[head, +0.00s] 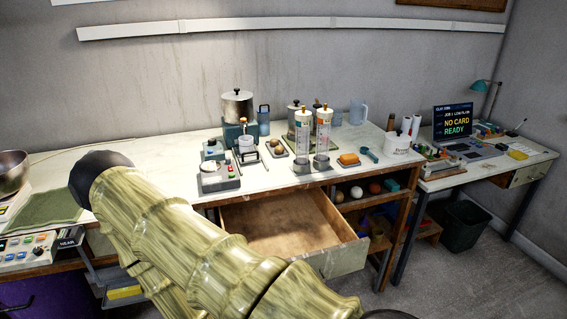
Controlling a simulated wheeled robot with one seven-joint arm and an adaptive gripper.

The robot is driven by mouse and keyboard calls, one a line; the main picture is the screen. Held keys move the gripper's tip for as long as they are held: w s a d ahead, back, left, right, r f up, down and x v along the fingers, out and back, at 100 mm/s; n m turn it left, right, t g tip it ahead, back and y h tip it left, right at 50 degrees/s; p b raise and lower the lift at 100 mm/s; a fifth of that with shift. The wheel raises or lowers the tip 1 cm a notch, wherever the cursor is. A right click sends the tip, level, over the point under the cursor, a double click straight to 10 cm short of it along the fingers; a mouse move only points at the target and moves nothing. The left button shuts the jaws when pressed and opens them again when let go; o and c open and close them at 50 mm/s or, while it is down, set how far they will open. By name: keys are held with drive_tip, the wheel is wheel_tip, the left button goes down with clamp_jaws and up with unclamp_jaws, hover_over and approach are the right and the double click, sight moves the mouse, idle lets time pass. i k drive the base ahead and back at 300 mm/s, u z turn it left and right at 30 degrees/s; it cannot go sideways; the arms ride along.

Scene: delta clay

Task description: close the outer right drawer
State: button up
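A wide wooden drawer (262,228) is pulled far out from under the long bench, left of the bench's open shelves. Its inside is bare where I can see it, and its pale, worn front (345,259) faces the lower right. My arm crosses in front of the drawer's left and lower parts and hides them. Another drawer (527,175), with a pale front and a small dark knob, sits in the right-hand desk and looks shut. I cannot tell which of the two is the outer right drawer. My gripper is not in view.
The bench top (270,180) carries a pot, cylinders and small devices. Shelves (375,205) with balls stand right of the open drawer. A dark bin (466,226) is under the right desk. The floor (440,275) at the lower right is clear.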

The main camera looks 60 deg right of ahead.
sight(306, 225)
drive_tip(key=u, duration=1.15)
drive_tip(key=k, duration=0.15)
drive_tip(key=z, duration=5.5)
drive_tip(key=k, duration=0.65)
drive_tip(key=u, duration=1.3)
